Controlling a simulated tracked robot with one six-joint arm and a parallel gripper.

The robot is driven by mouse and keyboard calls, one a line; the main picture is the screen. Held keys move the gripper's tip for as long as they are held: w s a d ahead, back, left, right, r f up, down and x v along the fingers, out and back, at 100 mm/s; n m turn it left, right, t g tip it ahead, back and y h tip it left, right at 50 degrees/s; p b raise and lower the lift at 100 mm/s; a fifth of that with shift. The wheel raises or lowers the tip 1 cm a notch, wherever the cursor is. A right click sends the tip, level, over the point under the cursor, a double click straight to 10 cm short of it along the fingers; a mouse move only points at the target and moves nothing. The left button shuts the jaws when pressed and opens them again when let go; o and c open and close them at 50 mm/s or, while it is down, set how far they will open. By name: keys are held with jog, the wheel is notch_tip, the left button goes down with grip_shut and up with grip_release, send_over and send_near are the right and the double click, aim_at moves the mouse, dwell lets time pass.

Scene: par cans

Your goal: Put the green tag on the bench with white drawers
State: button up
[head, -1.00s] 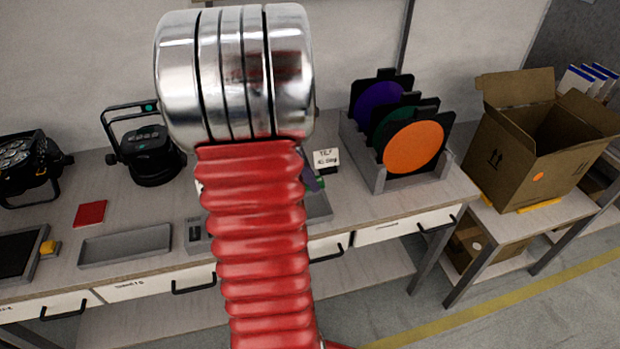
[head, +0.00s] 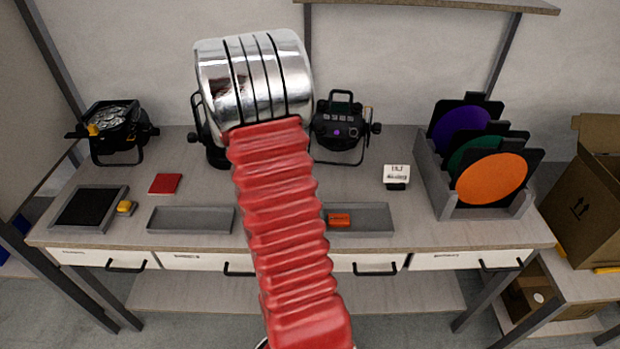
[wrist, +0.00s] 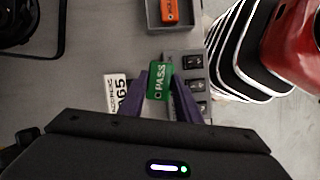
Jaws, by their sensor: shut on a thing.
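The green tag (wrist: 160,82), marked PASS, is between the two dark purple fingers of my gripper (wrist: 160,92) in the wrist view. The gripper is shut on it. The bench with white drawers (head: 300,240) spans the head view, with a light wood top and white drawer fronts with black handles. In the head view my red ribbed arm covers part of the bench's middle. The gripper and green tag are hidden there.
On the bench are an orange tag (head: 339,220) in a grey tray (head: 372,214), an empty grey tray (head: 190,219), a red square (head: 165,184), black lamps (head: 341,130), a white card (head: 396,174) and a disc rack (head: 433,175). A cardboard box (head: 590,195) stands right.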

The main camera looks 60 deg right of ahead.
jog(key=w+a+f+m, duration=0.1)
jog(key=w+a+m, duration=0.1)
jog(key=w+a, duration=1.6)
jog(key=a, duration=0.9)
jog(key=w+a+m+y, duration=0.1)
jog(key=w+a, duration=0.2)
jog(key=a, duration=0.8)
jog(key=shift+f, duration=0.35)
jog(key=shift+a, duration=0.15)
